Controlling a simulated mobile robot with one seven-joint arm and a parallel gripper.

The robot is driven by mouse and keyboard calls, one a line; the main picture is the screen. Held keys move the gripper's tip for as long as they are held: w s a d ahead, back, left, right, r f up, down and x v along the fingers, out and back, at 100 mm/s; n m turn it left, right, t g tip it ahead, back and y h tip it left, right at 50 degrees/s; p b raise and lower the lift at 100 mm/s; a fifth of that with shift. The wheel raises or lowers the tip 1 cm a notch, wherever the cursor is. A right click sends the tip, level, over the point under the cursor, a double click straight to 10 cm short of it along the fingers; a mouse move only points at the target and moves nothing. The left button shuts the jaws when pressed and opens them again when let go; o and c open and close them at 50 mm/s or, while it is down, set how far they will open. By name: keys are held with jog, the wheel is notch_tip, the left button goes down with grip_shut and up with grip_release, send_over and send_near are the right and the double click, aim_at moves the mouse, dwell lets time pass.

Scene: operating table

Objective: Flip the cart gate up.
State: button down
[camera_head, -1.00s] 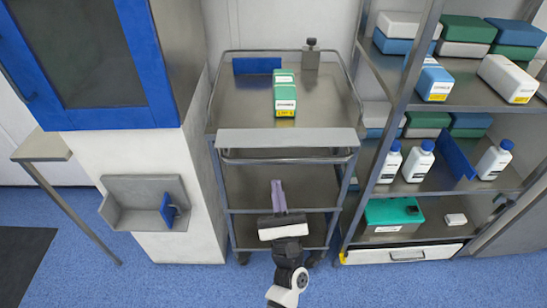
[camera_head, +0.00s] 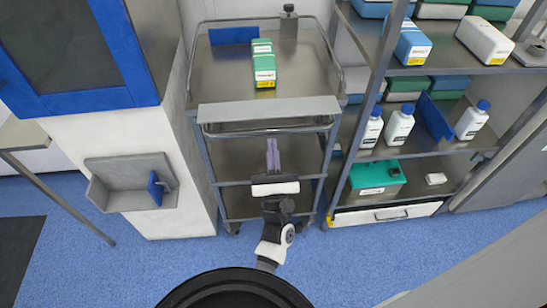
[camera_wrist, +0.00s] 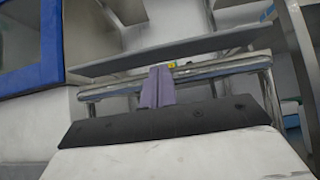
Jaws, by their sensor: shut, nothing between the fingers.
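The metal cart (camera_head: 222,80) stands in the middle of the head view. Its gate (camera_head: 268,110) is a plain light grey strip along the front edge of the top shelf; its exact tilt is hard to judge. In the wrist view the gate (camera_wrist: 185,50) crosses above tubular rails (camera_wrist: 215,70). My gripper (camera_head: 273,148) is in front of the cart, below the gate in the head view, its purple fingers pointing toward the cart. In the wrist view the fingers (camera_wrist: 157,72) are together with nothing between them, tips overlapping the rails and gate. Contact cannot be told.
Green-and-white boxes (camera_head: 264,65), a blue panel (camera_head: 233,36) and a grey bottle (camera_head: 289,22) are on the cart's top. A shelf rack with white bottles (camera_head: 398,127) stands close on the right, a white cabinet (camera_head: 110,145) on the left. Blue floor (camera_head: 365,240) is clear in front.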

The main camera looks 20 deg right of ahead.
aim_at(270, 114)
jog(key=shift+p+x, duration=0.55)
jog(key=shift+x, duration=1.7)
jog(key=shift+r+p, duration=0.15)
jog(key=shift+p, duration=0.15)
jog(key=shift+r+g+p, duration=0.1)
jog(key=shift+g+p, duration=0.35)
jog(key=shift+g, duration=0.05)
